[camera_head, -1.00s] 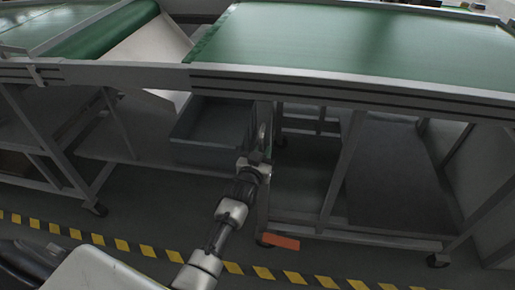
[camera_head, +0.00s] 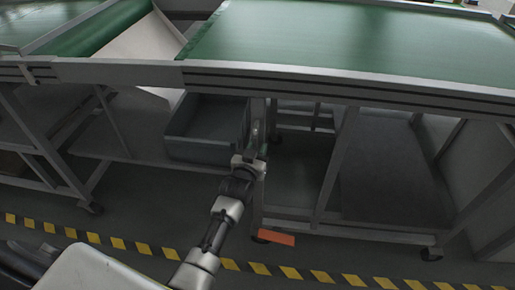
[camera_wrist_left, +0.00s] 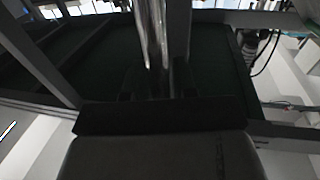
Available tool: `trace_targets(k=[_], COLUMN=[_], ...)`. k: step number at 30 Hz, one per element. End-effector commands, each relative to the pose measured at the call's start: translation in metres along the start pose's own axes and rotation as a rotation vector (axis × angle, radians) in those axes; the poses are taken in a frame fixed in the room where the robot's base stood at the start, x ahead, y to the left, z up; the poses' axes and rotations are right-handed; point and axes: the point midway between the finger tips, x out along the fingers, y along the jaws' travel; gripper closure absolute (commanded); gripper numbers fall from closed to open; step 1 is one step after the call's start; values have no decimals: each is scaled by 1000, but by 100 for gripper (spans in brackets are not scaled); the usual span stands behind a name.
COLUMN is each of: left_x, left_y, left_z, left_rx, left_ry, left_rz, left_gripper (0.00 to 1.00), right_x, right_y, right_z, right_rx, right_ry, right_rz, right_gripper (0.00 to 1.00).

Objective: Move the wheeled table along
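A wheeled table (camera_head: 345,82) with a green belt top and a grey metal frame stands across the right of the head view. Its casters show at the lower right (camera_head: 431,254) and beside an orange-red tag (camera_head: 276,238). My left gripper (camera_head: 257,133) is under the table's front edge, at its upright front leg (camera_head: 256,190). In the left wrist view a shiny upright post (camera_wrist_left: 153,35) stands between the dark fingertips (camera_wrist_left: 155,82). That view is dark, and I cannot tell whether the fingers clamp the post. My right gripper is not in view.
A second wheeled frame (camera_head: 55,150) with a green belt (camera_head: 95,30) stands at the left. A grey bin (camera_head: 205,150) sits behind the gripper. Yellow-black tape (camera_head: 150,250) crosses the floor in front.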

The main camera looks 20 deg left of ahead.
Motion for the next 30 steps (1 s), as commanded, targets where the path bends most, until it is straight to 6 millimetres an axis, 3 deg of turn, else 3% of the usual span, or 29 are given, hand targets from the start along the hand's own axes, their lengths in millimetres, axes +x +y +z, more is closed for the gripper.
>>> trace_targets(k=[16, 21, 30], left_x=[-92, -104, -106], left_y=[0, 0, 0], left_z=[0, 0, 0], left_rx=[0, 0, 0], left_ry=[-2, -1, 0], left_rz=[0, 0, 0], left_gripper=[73, 73, 73], right_x=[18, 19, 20], right_y=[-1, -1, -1], right_z=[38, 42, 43], right_rx=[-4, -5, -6], right_ry=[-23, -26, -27], right_rz=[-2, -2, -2], right_gripper=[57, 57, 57])
